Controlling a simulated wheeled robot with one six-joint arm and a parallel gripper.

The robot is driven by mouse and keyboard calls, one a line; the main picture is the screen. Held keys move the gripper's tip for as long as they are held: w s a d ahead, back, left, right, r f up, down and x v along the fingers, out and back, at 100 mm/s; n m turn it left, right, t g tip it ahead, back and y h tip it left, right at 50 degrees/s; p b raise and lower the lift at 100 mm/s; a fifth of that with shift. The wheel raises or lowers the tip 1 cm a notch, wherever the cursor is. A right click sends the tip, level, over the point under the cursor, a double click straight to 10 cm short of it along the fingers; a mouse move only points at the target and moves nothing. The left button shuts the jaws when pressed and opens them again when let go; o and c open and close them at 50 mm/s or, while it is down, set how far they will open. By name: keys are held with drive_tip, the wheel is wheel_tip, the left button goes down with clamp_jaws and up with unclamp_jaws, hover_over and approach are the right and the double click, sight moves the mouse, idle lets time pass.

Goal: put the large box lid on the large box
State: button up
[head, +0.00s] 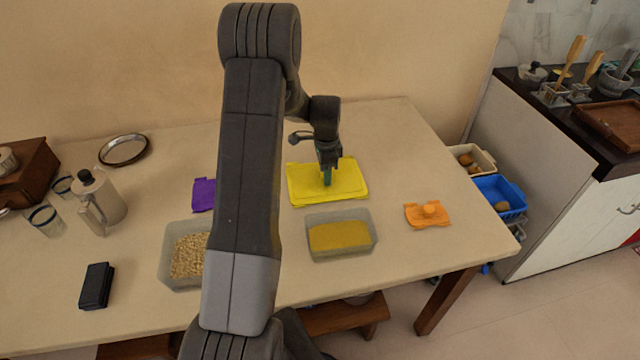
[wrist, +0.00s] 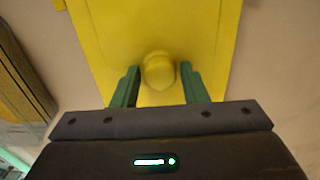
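The yellow lid (head: 350,188) is the biggest lid in view and lies flat on the table, behind the clear box with yellow filling (head: 340,237). In the wrist view the yellow lid (wrist: 150,22) has a round yellow knob (wrist: 158,70). My gripper (head: 327,178) points down over this lid. In the wrist view its green fingers (wrist: 159,84) are open, one on each side of the knob, with small gaps showing. A second clear box (head: 172,262) holds pale grains; my arm hides its right part, so I cannot compare the box sizes fully.
A purple lid (head: 203,195) is partly hidden behind my arm. A small orange lid (head: 428,214) lies at the right. A moka pot (head: 104,203), a black case (head: 97,286) and glasses (head: 45,220) stand at the left. The table's right end is mostly clear.

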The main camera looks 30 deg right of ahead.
clamp_jaws()
drive_tip(key=shift+r, duration=0.5)
idle(0.3)
drive_tip(key=shift+r+p, duration=1.1)
drive_tip(key=shift+r, duration=0.5)
